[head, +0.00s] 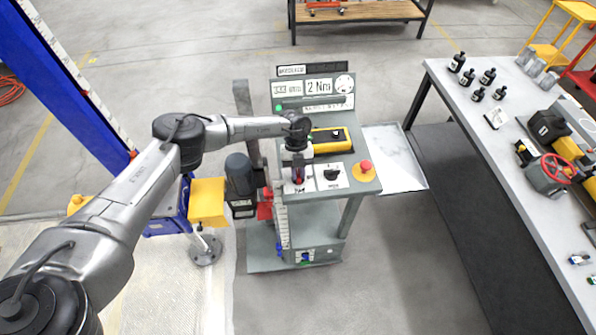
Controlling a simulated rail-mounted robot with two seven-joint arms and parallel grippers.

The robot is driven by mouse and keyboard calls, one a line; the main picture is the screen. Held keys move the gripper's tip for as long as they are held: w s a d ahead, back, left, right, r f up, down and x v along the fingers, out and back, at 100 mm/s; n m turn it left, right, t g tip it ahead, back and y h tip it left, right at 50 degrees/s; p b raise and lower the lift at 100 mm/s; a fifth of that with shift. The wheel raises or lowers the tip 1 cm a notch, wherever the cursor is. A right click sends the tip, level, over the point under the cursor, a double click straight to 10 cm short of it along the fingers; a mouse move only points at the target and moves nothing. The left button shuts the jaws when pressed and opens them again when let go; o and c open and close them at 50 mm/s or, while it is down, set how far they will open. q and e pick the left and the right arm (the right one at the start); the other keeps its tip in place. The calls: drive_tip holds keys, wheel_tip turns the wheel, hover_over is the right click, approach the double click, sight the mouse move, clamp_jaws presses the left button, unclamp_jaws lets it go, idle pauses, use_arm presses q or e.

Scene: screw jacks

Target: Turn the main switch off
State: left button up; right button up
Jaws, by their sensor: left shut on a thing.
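A grey control console (352,187) stands in the middle of the head view. My left arm reaches in from the left, and my left gripper (297,178) points down at the left end of the console's sloping top. It is shut on a small red part above a pale label plate, which looks like the main switch (298,183). The gripper hides most of the switch, so its turned position cannot be read. Beside it on the right are a black knob (331,174) on a white plate and a red mushroom button (365,167). My right gripper is not in view.
A yellow-and-black box (331,141) and a display panel (315,88) sit behind the switches. A dark motor (241,178) and blue column (65,85) stand left. A workbench (480,135) with black bottles and a red handwheel is right.

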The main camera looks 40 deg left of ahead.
use_arm(q)
clamp_jaws()
drive_tip(key=m+b, duration=0.1)
drive_tip(key=m, duration=0.1)
drive_tip(key=shift+f+m+g+y, duration=0.1)
drive_tip(key=shift+m+g+y, duration=0.3)
drive_tip(key=m+y+b, duration=0.1)
drive_tip(key=m, duration=0.2)
drive_tip(key=m+y+b, duration=0.1)
drive_tip(key=m, duration=0.2)
drive_tip(key=shift+w+d+g, duration=0.1)
drive_tip(key=shift+d+g, duration=0.05)
drive_tip(key=shift+g, duration=0.25)
drive_tip(key=m+y, duration=0.1)
drive_tip(key=m, duration=0.1)
drive_tip(key=m+y+b, duration=0.1)
drive_tip(key=m, duration=0.2)
drive_tip(key=shift+m+t, duration=0.3)
drive_tip(key=shift+d+m+t+y+b, duration=0.1)
drive_tip(key=shift+m+t+y+b, duration=0.45)
drive_tip(key=shift+m, duration=1.15)
drive_tip(key=shift+y, duration=0.25)
drive_tip(key=o, duration=0.6)
unclamp_jaws()
